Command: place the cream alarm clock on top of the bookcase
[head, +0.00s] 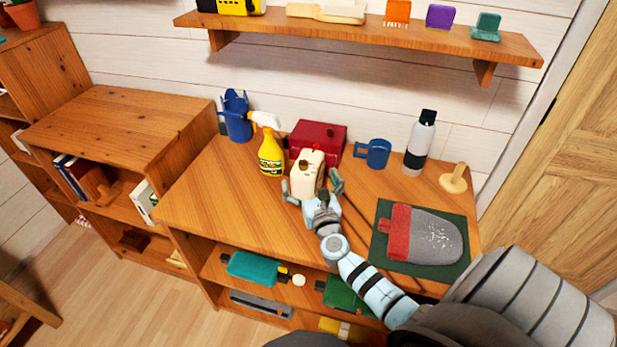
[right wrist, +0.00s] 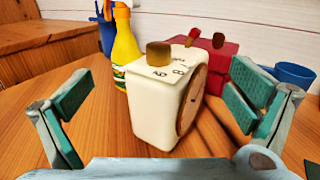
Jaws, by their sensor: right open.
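The cream alarm clock (head: 306,176) stands upright on the wooden top of a low shelf unit (head: 225,205). In the right wrist view the clock (right wrist: 152,108) shows a brown knob on top and a round brown face turned to the right. My right gripper (head: 313,188) is open, with its green-padded fingers on either side of the clock. In the right wrist view the fingers of this gripper (right wrist: 163,105) stand clear of the clock. The wooden bookcase (head: 125,120), with books on its shelf, stands to the left, its top bare. My left gripper is out of view.
A yellow spray bottle (head: 270,152) and a red box (head: 318,140) stand close behind the clock. A blue container (head: 236,118), blue mug (head: 374,152) and bottle (head: 420,142) stand along the wall. A green mat (head: 457,262) lies right. A wall shelf (head: 360,35) hangs above.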

